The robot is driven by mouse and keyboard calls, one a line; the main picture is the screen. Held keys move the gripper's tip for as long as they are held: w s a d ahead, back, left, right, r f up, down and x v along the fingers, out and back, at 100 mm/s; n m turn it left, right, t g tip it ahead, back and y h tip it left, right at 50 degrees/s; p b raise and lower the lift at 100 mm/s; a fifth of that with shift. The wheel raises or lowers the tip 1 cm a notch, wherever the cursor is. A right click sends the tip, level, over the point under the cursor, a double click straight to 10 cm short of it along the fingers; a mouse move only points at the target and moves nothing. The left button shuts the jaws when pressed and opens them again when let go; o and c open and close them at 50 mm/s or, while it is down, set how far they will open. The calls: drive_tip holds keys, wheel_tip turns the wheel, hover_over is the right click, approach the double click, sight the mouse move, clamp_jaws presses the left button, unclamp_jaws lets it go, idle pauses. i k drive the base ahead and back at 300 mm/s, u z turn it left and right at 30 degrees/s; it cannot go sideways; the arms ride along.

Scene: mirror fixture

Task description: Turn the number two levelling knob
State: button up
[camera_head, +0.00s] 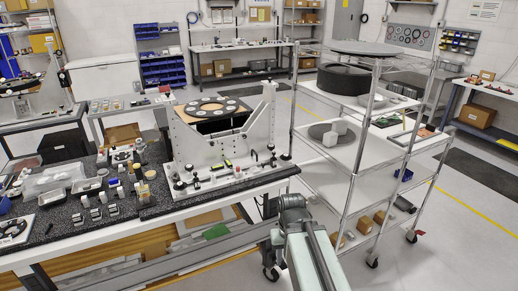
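The mirror fixture (222,140) stands at the right end of the dark granite-topped bench. It is a pale grey frame with upright side plates, carrying a flat ring (212,108) with several round pale discs. Small dark knobs show along its front base, one at the left (180,185) and one at the right (285,157). Their numbers are too small to read, so I cannot tell which is number two. My arm rises from the bottom edge, right of centre, in front of the bench. I cannot see gripper fingers; no contact with the fixture shows.
The bench (130,215) holds trays, jars and small parts left of the fixture. A wire-shelf cart (345,185) with round discs stands close on the right. Open floor with a yellow line (440,195) lies beyond it. Other benches stand along the back wall.

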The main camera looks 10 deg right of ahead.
sight(271, 147)
drive_tip(key=u, duration=0.85)
drive_tip(key=i, duration=1)
drive_tip(key=z, duration=0.05)
